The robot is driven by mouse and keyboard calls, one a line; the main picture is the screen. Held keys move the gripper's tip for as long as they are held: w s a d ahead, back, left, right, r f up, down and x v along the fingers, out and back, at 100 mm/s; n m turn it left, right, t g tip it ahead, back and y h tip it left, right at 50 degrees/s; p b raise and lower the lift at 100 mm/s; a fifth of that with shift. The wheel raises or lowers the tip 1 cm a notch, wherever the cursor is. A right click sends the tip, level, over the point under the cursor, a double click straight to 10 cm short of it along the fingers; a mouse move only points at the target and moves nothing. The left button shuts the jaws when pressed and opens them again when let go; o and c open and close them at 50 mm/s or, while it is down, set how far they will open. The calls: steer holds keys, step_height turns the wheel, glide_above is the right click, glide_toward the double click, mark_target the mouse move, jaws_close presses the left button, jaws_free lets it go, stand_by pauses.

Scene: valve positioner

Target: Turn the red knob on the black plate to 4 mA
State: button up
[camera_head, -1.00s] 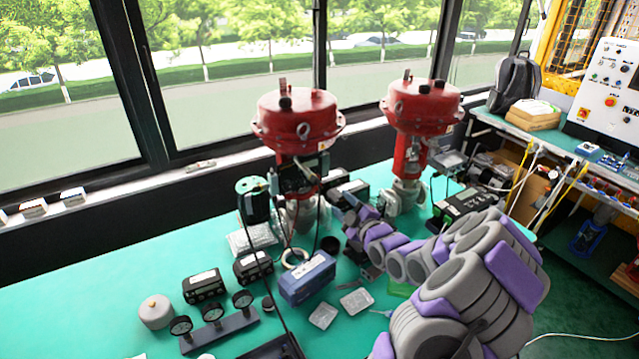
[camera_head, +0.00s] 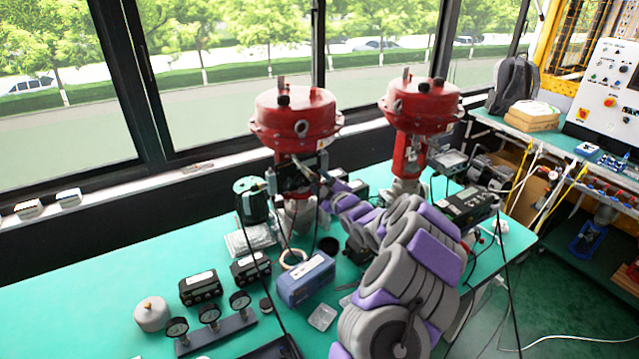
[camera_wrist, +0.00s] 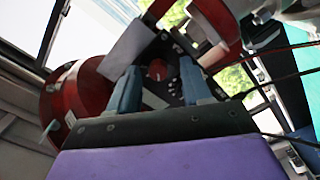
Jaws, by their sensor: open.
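The red knob (camera_wrist: 157,70) shows in the wrist view on the black plate (camera_wrist: 174,92), with small light marks around it. My gripper (camera_wrist: 159,66) is open. Its two blue fingers stand to the left and right of the knob in that view, with space between each finger and the knob. I cannot tell whether the fingertips reach the knob's depth. In the head view my gripper (camera_head: 326,176) is in front of the left red actuator (camera_head: 295,120), near its dark positioner box. The knob is too small to make out there, and the dial's reading is not legible.
A second red actuator (camera_head: 423,105) stands to the right. Black cables (camera_head: 243,235) hang around the left valve. A green canister (camera_head: 252,200), a blue box (camera_head: 306,278) and gauges (camera_head: 209,313) stand on the green table (camera_head: 100,275). Its left part is mostly clear.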

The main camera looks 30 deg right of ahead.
steer(key=shift+w+d, duration=0.1)
steer(key=shift+w, duration=0.3)
jaws_close()
